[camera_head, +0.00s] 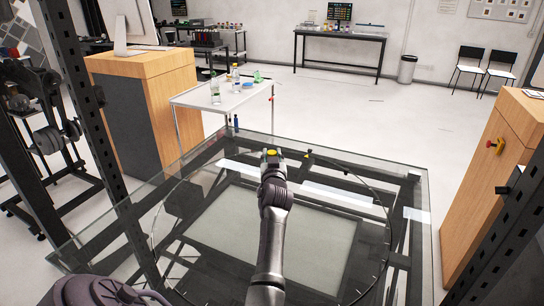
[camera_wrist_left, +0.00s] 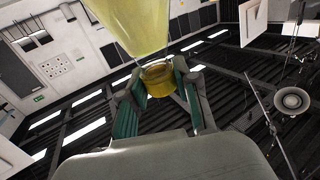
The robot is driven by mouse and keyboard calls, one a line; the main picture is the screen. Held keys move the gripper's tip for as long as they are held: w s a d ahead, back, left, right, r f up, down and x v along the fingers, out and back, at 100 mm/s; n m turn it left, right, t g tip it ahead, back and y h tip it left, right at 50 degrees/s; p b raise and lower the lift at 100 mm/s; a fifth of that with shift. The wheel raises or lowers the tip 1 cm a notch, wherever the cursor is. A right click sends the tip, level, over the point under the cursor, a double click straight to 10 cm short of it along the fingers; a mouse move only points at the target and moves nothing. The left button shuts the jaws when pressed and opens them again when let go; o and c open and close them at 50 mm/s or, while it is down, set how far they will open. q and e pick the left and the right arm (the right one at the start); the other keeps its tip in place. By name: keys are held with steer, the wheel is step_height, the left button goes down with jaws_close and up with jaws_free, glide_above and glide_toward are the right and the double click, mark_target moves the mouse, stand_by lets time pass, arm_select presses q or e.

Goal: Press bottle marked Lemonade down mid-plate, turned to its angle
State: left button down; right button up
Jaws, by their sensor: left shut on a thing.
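My left gripper (camera_head: 272,158) is over the far part of the glass turntable (camera_head: 375,245), seen from behind along its arm. In the left wrist view my left gripper (camera_wrist_left: 160,88) has its teal-padded fingers shut on the yellow cap of a bottle (camera_wrist_left: 140,25). The bottle's pale yellow body fills the top of that view. In the head view only a small yellow patch shows at the gripper; the arm hides the rest. No label is readable, and I cannot tell whether the bottle touches the glass. My right gripper is out of view.
A small black-and-yellow piece (camera_head: 308,153) sits near the turntable's far rim. A blue bottle (camera_head: 236,122) shows at the far glass edge. A white side table (camera_head: 230,97) with several bottles stands beyond. Dark posts flank the glass; the plate's middle looks clear around my arm.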

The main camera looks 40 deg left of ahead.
arm_select(q)
steer(key=shift+f+b, duration=0.2)
steer(key=shift+b, duration=0.1)
steer(key=shift+s+d+f, duration=0.1)
steer(key=shift+d+f, duration=0.05)
steer(key=shift+f, duration=0.25)
stand_by(1.2)
steer(key=c, duration=1.2)
jaws_free()
steer(key=o, duration=0.4)
steer(key=shift+o, duration=0.2)
steer(key=shift+r, duration=0.2)
